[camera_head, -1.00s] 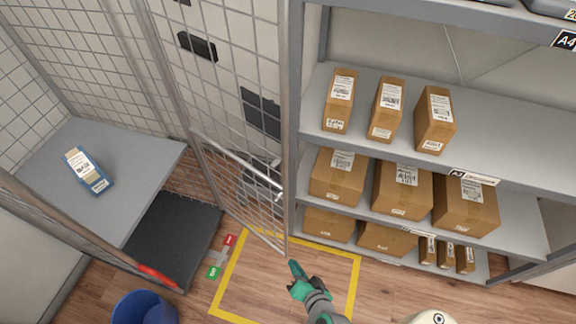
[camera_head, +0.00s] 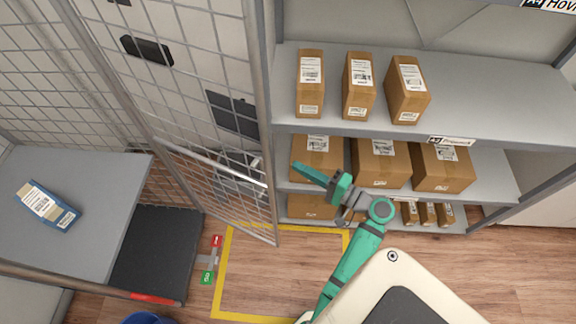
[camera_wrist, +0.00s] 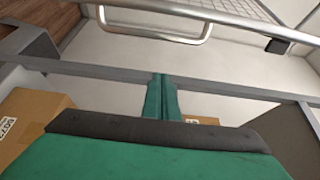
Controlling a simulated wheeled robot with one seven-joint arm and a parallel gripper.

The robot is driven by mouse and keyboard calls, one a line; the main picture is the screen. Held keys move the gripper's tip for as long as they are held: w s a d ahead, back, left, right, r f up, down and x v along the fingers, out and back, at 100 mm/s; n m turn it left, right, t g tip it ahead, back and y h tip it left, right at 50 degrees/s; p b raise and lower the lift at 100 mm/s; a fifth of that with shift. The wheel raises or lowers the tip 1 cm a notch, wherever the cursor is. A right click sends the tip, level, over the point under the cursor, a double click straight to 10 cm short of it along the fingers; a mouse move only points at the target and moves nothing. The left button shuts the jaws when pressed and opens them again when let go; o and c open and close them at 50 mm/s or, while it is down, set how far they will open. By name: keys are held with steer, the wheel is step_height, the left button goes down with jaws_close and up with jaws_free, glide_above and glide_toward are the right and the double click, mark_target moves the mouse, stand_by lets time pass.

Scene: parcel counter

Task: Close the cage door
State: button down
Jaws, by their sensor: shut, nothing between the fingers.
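The cage door (camera_head: 185,95) is a wire-mesh panel in a grey frame. It stands swung open, its right edge beside the shelf unit. A metal bar handle (camera_head: 212,163) crosses the door at mid height. A bent metal handle (camera_wrist: 150,36) also shows at the top of the wrist view, ahead of the fingers. My gripper (camera_head: 297,168) is shut and empty. In the head view it appears just right of the door's edge, in front of the shelves. In the wrist view its green fingertips (camera_wrist: 160,78) are together, apparently apart from the handle.
Shelves (camera_head: 490,90) with several brown boxes fill the right. A blue parcel (camera_head: 45,205) lies on the cage's grey shelf (camera_head: 100,185) at left. A dark mat (camera_head: 155,255) and a blue bin (camera_head: 150,318) are below. The yellow-taped floor area (camera_head: 270,285) is clear.

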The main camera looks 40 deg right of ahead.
steer(key=x, duration=0.9)
steer(key=shift+s+a, duration=0.5)
steer(key=shift+a, duration=0.4)
steer(key=shift+s+a, duration=0.55)
steer(key=shift+a, duration=0.3)
steer(key=shift+a, duration=0.15)
